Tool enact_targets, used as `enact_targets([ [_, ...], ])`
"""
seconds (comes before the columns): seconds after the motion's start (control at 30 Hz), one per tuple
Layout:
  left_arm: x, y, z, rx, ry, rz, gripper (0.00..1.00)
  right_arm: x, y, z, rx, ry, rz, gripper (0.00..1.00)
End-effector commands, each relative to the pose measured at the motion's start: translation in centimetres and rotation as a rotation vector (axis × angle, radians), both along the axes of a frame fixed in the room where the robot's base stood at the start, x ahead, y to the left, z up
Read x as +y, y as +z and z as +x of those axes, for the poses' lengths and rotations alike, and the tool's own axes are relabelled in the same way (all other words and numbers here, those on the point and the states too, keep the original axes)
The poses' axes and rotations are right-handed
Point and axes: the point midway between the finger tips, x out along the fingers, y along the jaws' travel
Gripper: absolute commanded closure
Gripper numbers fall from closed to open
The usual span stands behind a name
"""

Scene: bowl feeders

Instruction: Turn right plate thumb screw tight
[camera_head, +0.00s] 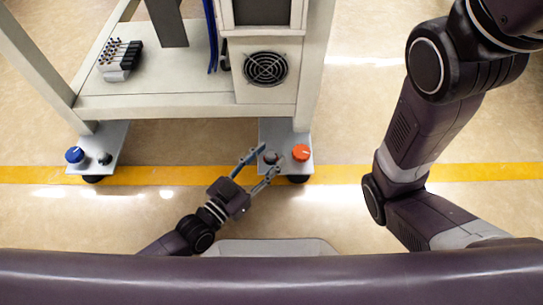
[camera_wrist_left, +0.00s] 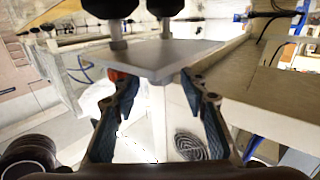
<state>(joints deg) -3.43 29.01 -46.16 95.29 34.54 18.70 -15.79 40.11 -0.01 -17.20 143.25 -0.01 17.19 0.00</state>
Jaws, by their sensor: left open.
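The right plate (camera_head: 285,131) juts out at the foot of the machine's right leg. It carries an orange-red knob (camera_head: 300,152) and, left of it, a small dark thumb screw (camera_head: 271,157). My left gripper (camera_head: 269,160) is open, with its fingertips on either side of the thumb screw as seen from above. I cannot tell whether they touch it. In the left wrist view, which is upside down, the open fingers (camera_wrist_left: 158,82) reach toward the plate's edge (camera_wrist_left: 160,58). The red knob (camera_wrist_left: 116,75) shows partly behind a finger. My right gripper is out of view.
The left plate (camera_head: 108,137) carries a blue knob (camera_head: 74,154) and a dark screw (camera_head: 104,158). The machine frame (camera_head: 180,106) with a fan (camera_head: 265,68) rises behind. Open floor lies between the plates, crossed by a yellow line (camera_head: 180,174).

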Motion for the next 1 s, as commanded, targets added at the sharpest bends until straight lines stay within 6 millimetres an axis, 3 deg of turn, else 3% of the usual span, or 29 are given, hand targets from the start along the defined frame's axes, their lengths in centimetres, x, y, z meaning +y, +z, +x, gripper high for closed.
enact_targets([
  [0.1,-0.71,-0.11,0.90,-0.002,0.001,-0.001,0.60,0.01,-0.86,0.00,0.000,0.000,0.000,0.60],
  [0.43,-0.95,0.09,1.21,0.000,0.000,0.000,0.60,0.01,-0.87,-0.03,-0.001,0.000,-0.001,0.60],
  [0.8,-0.94,0.08,1.19,-0.001,0.000,0.001,1.00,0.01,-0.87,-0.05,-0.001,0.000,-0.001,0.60],
  [1.0,-0.93,0.10,1.23,-0.002,-0.010,0.002,1.00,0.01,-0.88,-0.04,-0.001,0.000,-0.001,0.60],
])
